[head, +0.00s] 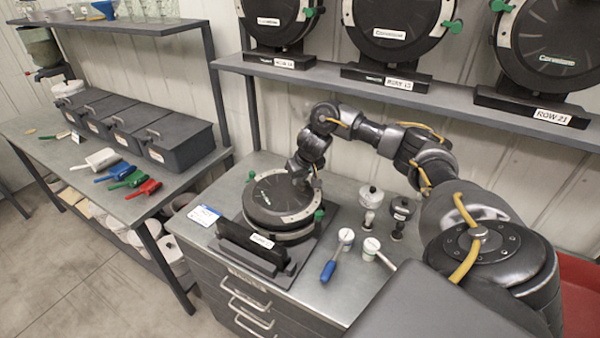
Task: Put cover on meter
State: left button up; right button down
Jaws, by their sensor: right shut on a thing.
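The cover (272,198) is a round black disc with a silver rim band. It lies face up over the round black meter (285,238) on the steel cabinet top. I cannot tell whether it is fully seated. My right gripper (306,181) is shut at the far right part of the cover. Its fingertips are small and partly hidden by my wrist, but it appears to hold the cover. Green knobs (318,215) show at the edge of the disc. My left gripper is not in view.
The meter's black stand (253,250) has a label in front. A blue and white card (203,215) lies to the left. Several meters (392,30) sit on the shelf above.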

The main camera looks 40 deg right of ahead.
jog(key=shift+f+p, duration=0.5)
jog(key=shift+f, duration=0.15)
dwell(0.8)
jog(key=shift+f+p, duration=0.3)
jog(key=shift+p, duration=0.55)
dwell(1.1)
jog(key=c, duration=1.3)
grip_release()
jog(key=shift+c, duration=0.3)
jog(key=shift+r+p, duration=0.7)
jog(key=shift+r, duration=4.1)
